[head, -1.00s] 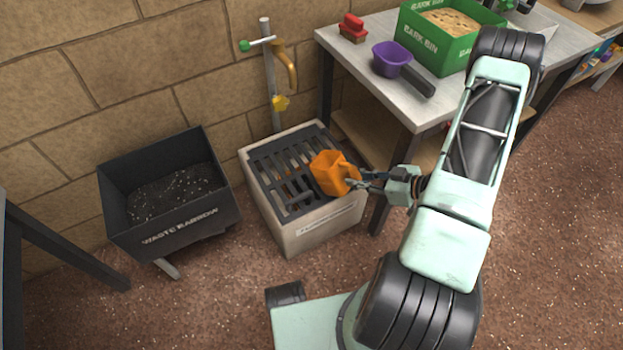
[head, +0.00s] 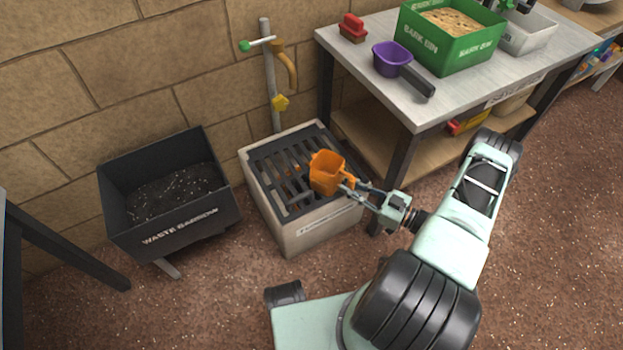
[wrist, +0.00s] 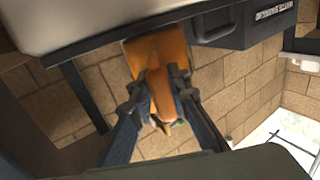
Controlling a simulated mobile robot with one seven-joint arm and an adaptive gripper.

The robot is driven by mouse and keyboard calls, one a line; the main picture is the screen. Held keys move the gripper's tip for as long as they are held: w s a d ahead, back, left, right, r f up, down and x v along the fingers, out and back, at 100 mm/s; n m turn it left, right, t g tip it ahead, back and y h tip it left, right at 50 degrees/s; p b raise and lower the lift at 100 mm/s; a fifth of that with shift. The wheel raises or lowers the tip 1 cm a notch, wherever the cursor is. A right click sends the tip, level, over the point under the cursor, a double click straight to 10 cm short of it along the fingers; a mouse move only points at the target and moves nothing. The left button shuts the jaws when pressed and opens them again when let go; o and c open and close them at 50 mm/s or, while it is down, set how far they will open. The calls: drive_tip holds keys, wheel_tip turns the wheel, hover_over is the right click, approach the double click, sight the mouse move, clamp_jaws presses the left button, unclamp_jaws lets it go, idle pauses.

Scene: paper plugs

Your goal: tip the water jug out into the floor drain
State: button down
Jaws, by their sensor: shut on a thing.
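The orange water jug (head: 326,174) is over the right part of the floor drain, a pale box with a dark slotted grate (head: 272,168). In the head view its open mouth faces up and its handle points right, toward my gripper (head: 349,189). My gripper is shut on the handle from the right. In the wrist view, the orange jug (wrist: 158,50) is between my fingers (wrist: 158,98). I cannot see inside the jug or tell whether water is in it. Some orange shows between the grate bars left of the jug.
A black waste barrow (head: 180,228) stands left of the drain. A standpipe with a tap (head: 268,75) rises behind it by the brick wall. A bench (head: 470,95) at right holds a green bark bin (head: 452,52), a purple scoop (head: 391,60) and a red object (head: 352,30).

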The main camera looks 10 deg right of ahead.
sight(353, 179)
drive_tip(key=shift+r, duration=0.1)
drive_tip(key=shift+r+p, duration=1.35)
drive_tip(key=shift+r, duration=0.65)
